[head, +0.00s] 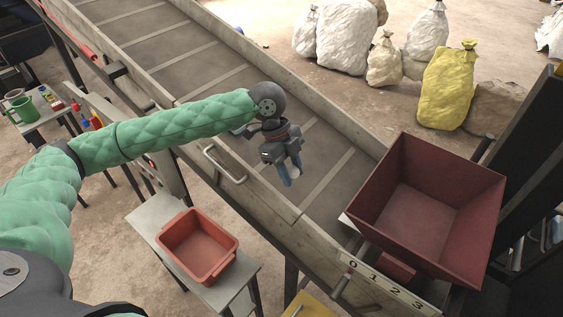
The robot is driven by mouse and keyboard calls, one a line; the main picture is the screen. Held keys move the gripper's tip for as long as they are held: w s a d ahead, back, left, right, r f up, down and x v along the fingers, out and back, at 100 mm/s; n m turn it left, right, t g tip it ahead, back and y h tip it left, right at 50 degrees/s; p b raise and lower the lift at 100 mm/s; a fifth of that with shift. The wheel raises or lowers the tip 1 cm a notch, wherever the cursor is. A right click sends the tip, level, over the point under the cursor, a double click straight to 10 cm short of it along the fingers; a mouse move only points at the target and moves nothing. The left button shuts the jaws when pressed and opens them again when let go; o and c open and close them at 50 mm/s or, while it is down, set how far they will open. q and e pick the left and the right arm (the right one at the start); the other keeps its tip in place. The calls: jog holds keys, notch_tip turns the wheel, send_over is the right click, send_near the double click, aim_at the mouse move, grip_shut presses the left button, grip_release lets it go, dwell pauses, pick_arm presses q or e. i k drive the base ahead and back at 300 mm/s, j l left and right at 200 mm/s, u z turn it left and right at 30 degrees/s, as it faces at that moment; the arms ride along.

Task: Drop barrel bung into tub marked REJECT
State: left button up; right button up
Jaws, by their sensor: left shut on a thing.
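My left gripper (291,181) reaches in from the left and hangs fingers down over the conveyor belt, with bluish fingertips. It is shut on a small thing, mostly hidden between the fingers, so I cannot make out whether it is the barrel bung. No barrel bung shows clearly elsewhere. An open red tub (229,243) stands on a grey bench, lower left of the gripper. It looks empty, and no REJECT marking can be read on it from here. My right gripper is not in view.
The slatted conveyor (200,62) slopes diagonally past, its side rail and a handle (225,166) between gripper and tub. A large dark red hopper (425,205) stands right, beside a numbered plate (385,283). Sacks (446,88) stand behind. A side table (42,112) holds small items.

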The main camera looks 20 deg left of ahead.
aim_at(192, 255)
jog(key=k+j+u, duration=0.2)
jog(key=j+u, duration=0.2)
jog(key=k+j+u, duration=0.1)
jog(key=j+u, duration=0.35)
jog(key=k+j+z, duration=0.15)
jog(key=j, duration=0.15)
jog(key=k+j+z, duration=0.15)
jog(key=j, duration=0.15)
